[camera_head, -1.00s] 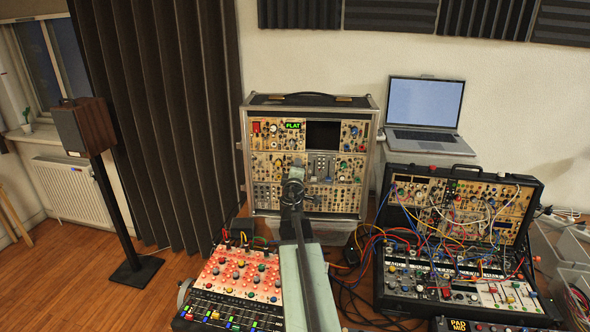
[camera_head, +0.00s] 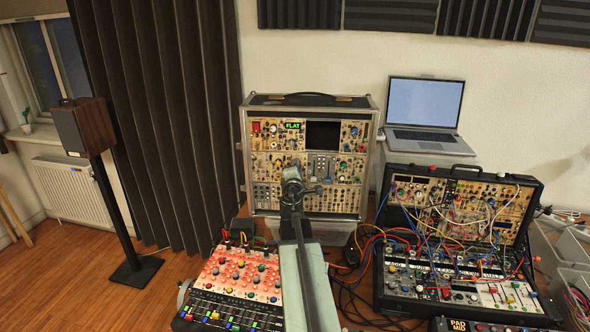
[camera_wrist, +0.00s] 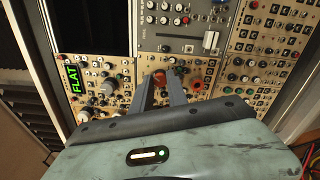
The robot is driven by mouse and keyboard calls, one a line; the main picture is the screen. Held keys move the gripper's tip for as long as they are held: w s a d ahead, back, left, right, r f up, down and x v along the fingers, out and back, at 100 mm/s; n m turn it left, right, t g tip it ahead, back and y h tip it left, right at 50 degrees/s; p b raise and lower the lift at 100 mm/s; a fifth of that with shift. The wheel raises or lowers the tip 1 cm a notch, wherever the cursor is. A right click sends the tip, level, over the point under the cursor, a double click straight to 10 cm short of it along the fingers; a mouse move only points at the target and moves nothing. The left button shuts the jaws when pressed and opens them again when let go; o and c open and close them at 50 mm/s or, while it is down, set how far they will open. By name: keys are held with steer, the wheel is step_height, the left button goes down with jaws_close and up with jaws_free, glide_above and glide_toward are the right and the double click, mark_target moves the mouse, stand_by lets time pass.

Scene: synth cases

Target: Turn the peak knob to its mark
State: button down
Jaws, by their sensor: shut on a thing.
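The upright synth case (camera_head: 246,165) stands in the middle of the head view, its front full of knobs and jacks. My gripper (camera_wrist: 160,80) is at its panel in the wrist view, with its two grey fingers shut on a small reddish knob (camera_wrist: 160,75). The fingers cover part of this knob, and I cannot read its label or see its mark. A green lit FLAT display (camera_wrist: 74,80) sits to its left in the wrist view and shows in the head view too (camera_head: 292,125). In the head view my arm hides the fingertips.
Other knobs crowd close around my fingers, among them a large grey knob (camera_wrist: 107,87). A red ring-shaped part (camera_wrist: 197,85) is just right of them. An open case with patch cables (camera_head: 455,250) stands at the right, below a laptop (camera_head: 425,103). A lit mixer (camera_head: 240,277) is front left.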

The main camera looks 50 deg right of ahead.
steer(key=shift+s+d+n, duration=0.1)
steer(key=shift+d+n, duration=0.05)
steer(key=shift+n, duration=2.15)
stand_by(1.5)
steer(key=c, duration=1.3)
jaws_free()
